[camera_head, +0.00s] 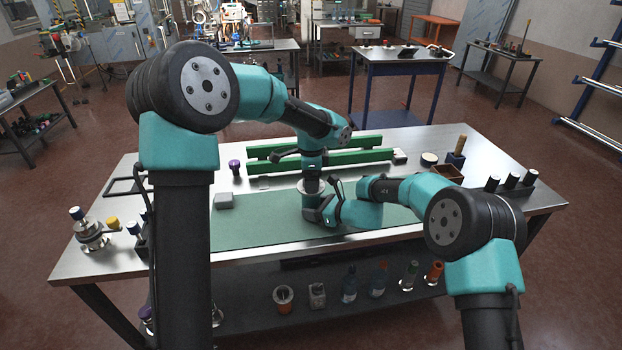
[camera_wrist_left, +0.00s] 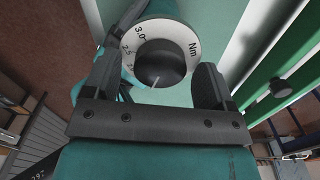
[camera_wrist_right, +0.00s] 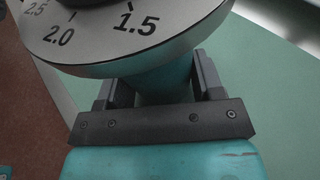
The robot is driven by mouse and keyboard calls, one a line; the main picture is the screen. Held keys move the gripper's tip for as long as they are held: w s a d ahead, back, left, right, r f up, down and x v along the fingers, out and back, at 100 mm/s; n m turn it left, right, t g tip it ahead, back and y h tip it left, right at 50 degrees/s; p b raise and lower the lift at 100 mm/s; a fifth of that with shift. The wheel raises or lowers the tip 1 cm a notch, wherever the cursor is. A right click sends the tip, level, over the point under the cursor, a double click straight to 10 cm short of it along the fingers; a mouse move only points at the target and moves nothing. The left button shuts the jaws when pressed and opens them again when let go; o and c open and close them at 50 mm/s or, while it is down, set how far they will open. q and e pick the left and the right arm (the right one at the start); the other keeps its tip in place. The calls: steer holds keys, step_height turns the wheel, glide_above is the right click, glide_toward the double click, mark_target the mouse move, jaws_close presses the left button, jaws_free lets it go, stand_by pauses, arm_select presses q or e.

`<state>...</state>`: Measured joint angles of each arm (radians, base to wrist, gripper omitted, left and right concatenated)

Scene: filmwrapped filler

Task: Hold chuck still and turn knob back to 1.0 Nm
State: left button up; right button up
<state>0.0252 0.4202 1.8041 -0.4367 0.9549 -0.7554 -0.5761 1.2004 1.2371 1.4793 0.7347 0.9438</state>
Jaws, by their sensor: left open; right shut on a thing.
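The dial ring (camera_head: 311,187) stands on the green mat under my left gripper. In the left wrist view its pale ring (camera_wrist_left: 189,33) reads 3.0, 2.5 and Nm, around a black knob (camera_wrist_left: 160,62) with a white line at its lower side. I cannot tell which number the line meets. My left gripper (camera_wrist_left: 160,75) is open, its fingers on either side of the knob with gaps. My right gripper (camera_wrist_right: 153,85) is shut on the teal chuck body (camera_wrist_right: 164,78) below the ring, whose right wrist view (camera_wrist_right: 150,45) shows 2.0 and 1.5. The head view hides the knob.
Green rails (camera_head: 345,160) lie behind the dial. A grey block (camera_head: 223,201) sits left on the mat (camera_head: 260,228), with a purple-topped item (camera_head: 234,166) beyond. A black frame (camera_head: 124,187) lies at left; a brown tray (camera_head: 447,173) and dark-topped items (camera_head: 511,181) stand right.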

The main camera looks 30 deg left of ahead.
arm_select(q)
steer(key=shift+f, duration=0.15)
steer(key=shift+c, duration=0.3)
steer(key=c, duration=0.9)
steer(key=shift+o, duration=0.2)
steer(key=shift+n, duration=3.1)
steer(key=o, duration=0.9)
